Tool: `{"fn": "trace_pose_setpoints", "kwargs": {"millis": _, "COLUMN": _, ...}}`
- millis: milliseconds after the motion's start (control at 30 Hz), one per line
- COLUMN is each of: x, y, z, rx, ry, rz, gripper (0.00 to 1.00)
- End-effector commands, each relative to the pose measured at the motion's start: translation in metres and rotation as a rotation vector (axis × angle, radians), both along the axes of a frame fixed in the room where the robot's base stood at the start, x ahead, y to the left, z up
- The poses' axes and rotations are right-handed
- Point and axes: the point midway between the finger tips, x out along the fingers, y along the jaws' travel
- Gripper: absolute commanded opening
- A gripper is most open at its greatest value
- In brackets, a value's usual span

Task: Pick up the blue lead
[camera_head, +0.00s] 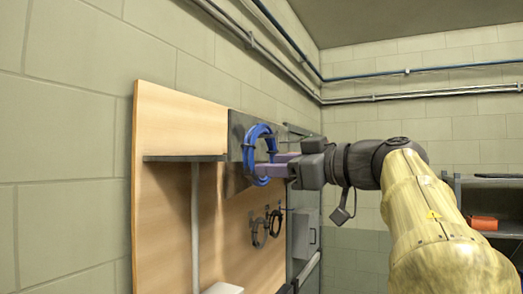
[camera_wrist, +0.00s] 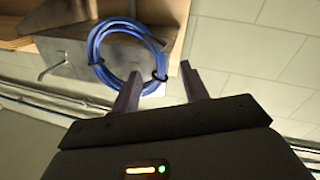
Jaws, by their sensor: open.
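The blue lead (camera_head: 248,152) is a coil with dark ties, hanging at a grey metal plate on the wooden board. It also shows in the wrist view (camera_wrist: 92,44), upper left of centre, against the plate. My gripper (camera_head: 262,166) is open, with its fingers pointing at the coil. In the wrist view my gripper (camera_wrist: 160,74) has its left finger overlapping the lower right of the coil and its right finger clear to the right. No lead is visibly clamped. I cannot tell whether the fingers touch the coil.
The wooden board (camera_head: 160,188) stands along the left wall with a narrow dark shelf (camera_head: 185,158). Dark coiled leads (camera_head: 259,232) hang below on the board. A grey box (camera_head: 306,235) is beside it. A shelf with an orange item (camera_head: 483,222) stands at right.

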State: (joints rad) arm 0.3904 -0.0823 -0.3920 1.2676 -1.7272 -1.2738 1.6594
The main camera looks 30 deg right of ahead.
Motion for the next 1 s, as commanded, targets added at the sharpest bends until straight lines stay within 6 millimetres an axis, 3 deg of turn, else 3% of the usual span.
{"fn": "trace_pose_setpoints", "kwargs": {"millis": 167, "x": 0.018, "y": 0.008, "z": 0.001, "rx": 0.002, "ry": 0.001, "rz": 0.001, "gripper": 0.45}}
{"fn": "trace_pose_setpoints", "kwargs": {"millis": 567, "x": 0.023, "y": 0.011, "z": 0.001, "rx": 0.002, "ry": 0.001, "rz": 0.002, "gripper": 0.45}}
{"fn": "trace_pose_setpoints", "kwargs": {"millis": 833, "x": 0.056, "y": 0.026, "z": 0.001, "rx": 0.002, "ry": 0.002, "rz": 0.003, "gripper": 0.45}}
{"fn": "trace_pose_setpoints", "kwargs": {"millis": 1000, "x": 0.066, "y": 0.031, "z": -0.002, "rx": 0.001, "ry": 0.001, "rz": 0.001, "gripper": 0.45}}
